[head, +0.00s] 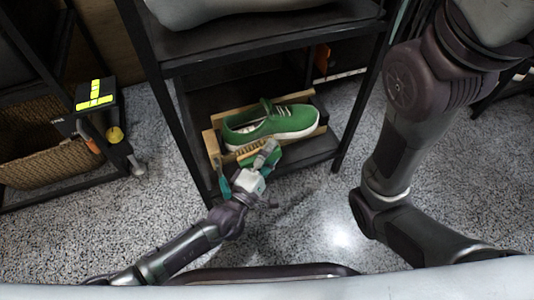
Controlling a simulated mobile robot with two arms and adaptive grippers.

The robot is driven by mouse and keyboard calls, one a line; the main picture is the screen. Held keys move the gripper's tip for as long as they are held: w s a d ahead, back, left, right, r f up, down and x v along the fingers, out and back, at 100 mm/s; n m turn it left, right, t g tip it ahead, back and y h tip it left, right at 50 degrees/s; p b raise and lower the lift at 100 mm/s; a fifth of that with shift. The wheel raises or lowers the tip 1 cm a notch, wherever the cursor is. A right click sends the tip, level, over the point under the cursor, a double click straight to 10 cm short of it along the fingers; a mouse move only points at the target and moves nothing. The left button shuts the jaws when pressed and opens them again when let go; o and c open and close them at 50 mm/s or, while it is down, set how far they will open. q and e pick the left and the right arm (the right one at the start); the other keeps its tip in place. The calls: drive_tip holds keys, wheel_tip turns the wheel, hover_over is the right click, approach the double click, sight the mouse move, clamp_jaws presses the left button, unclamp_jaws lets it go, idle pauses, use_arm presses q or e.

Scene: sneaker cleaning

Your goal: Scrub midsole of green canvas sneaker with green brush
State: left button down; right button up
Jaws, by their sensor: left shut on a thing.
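The green canvas sneaker (272,122) with white laces and a white midsole lies in a wooden holder on the low dark shelf. Its toe points right. My left gripper (257,168) is at the front left of the sneaker, shut on the green brush (246,160). The brush's tan bristle side is up against or very close to the near heel side of the midsole; I cannot tell whether they touch. The gripper partly hides the brush. My right arm reaches in from the right, but its gripper is not visible.
The wooden holder (211,143) stands around the sneaker on the dark shelf (318,150). Another shelf board (270,38) hangs above it. A wicker basket (50,150) and a rack with a yellow-marked black box (95,95) are at left. The speckled floor is clear in front.

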use_arm(q)
drive_tip(key=shift+w+d+r, duration=0.1)
drive_tip(key=shift+w+d, duration=0.1)
drive_tip(key=shift+d, duration=0.45)
drive_tip(key=shift+w+d, duration=0.2)
drive_tip(key=shift+d, duration=0.4)
drive_tip(key=shift+s+a, duration=0.25)
drive_tip(key=shift+a, duration=0.35)
drive_tip(key=shift+s+a, duration=0.3)
drive_tip(key=shift+a, duration=0.35)
drive_tip(key=shift+s+a, duration=0.25)
drive_tip(key=shift+a, duration=0.35)
drive_tip(key=shift+s, duration=0.1)
